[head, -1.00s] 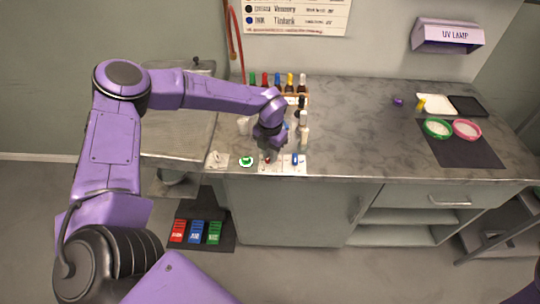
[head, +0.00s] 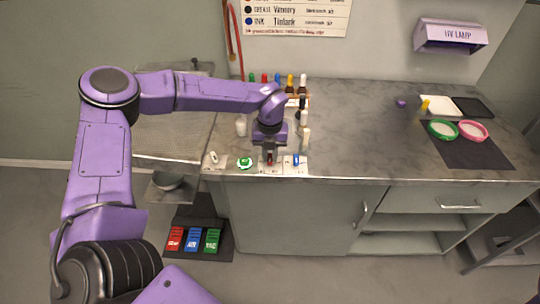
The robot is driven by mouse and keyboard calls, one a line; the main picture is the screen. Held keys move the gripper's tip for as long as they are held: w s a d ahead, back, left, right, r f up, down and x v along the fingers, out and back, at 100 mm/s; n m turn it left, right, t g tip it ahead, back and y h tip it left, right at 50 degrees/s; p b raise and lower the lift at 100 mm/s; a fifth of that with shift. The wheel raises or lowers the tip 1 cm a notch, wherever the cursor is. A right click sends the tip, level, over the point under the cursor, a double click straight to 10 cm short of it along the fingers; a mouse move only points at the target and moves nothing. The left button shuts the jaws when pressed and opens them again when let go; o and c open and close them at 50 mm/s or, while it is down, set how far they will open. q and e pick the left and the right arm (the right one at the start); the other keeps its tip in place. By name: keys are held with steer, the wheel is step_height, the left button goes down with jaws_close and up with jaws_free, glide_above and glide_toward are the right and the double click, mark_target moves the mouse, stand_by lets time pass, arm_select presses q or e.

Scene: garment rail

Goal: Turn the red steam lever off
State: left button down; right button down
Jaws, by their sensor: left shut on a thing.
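The red lever (head: 269,160) stands on a white plate (head: 268,169) at the counter's front edge. My left gripper (head: 269,152) comes down over it from above and is shut on it. Only a small red part shows below the fingers, so the lever's exact angle is hard to tell. A blue lever (head: 296,160) sits on a similar plate just to the right. My right gripper is not in view.
A green button (head: 245,163) and a white switch (head: 213,159) lie left of the red lever. Several bottles (head: 303,118) stand close behind my gripper. Red, blue and green pedals (head: 193,239) are on the floor. The counter's middle right is clear.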

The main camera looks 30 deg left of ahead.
mark_target(270, 157)
arm_select(q)
steer(key=shift+w+r, duration=0.1)
steer(key=shift+r, duration=0.05)
steer(key=c, duration=1)
jaws_free()
steer(key=shift+c, duration=0.2)
step_height(270, 157, up, 10)
steer(key=b, duration=0.2)
steer(key=shift+r, duration=0.2)
steer(key=shift+f, duration=0.1)
